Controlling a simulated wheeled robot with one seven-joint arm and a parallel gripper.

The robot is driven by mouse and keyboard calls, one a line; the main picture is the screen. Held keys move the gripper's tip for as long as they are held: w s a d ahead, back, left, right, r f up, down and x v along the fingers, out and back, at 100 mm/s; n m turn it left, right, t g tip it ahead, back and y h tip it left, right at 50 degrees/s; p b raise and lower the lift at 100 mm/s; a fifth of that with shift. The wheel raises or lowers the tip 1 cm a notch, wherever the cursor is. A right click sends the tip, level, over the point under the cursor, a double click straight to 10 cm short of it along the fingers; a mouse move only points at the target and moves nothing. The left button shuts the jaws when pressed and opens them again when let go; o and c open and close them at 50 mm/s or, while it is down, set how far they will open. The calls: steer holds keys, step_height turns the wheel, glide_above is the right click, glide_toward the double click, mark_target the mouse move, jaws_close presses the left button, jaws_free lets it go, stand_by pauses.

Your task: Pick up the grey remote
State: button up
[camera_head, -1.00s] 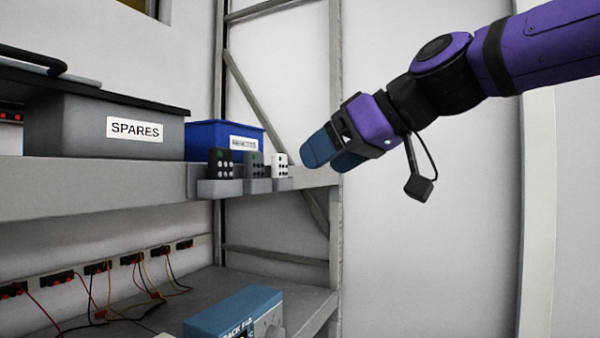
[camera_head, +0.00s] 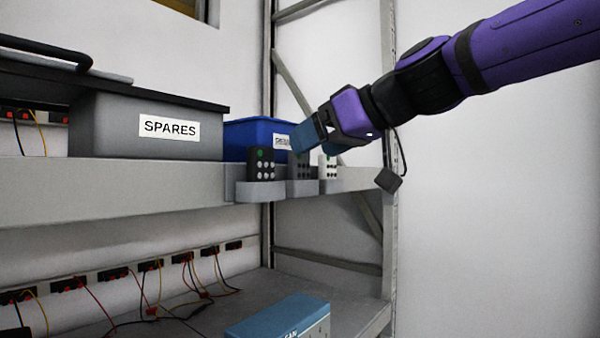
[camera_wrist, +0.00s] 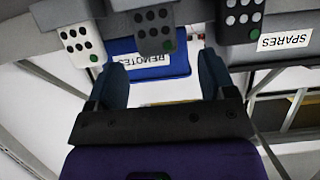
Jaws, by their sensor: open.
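The grey remote (camera_head: 303,165) stands upright in the middle holder on the shelf's front edge, between a black remote (camera_head: 261,165) and a white remote (camera_head: 327,167). In the wrist view the grey remote (camera_wrist: 154,32) is beyond the fingertips, roughly between them, with the white remote (camera_wrist: 80,42) to its left and the black remote (camera_wrist: 239,20) to its right. My gripper (camera_head: 312,141) is open and empty. Its blue fingers (camera_wrist: 160,80) are apart, and in the head view they overlap the top of the grey remote. I cannot tell if they touch it.
A blue bin labelled REMOTES (camera_head: 240,140) sits behind the holders on the shelf (camera_head: 120,190). A grey SPARES bin (camera_head: 100,120) is left of it. A rack upright (camera_head: 390,230) stands to the right. A blue box (camera_head: 280,318) lies on the lower shelf.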

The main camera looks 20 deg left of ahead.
mark_target(299, 165)
steer(key=x, duration=0.4)
steer(key=shift+w+a, duration=0.25)
steer(key=shift+c, duration=0.2)
steer(key=c, duration=1)
steer(key=shift+o, duration=0.2)
steer(key=shift+r, duration=0.1)
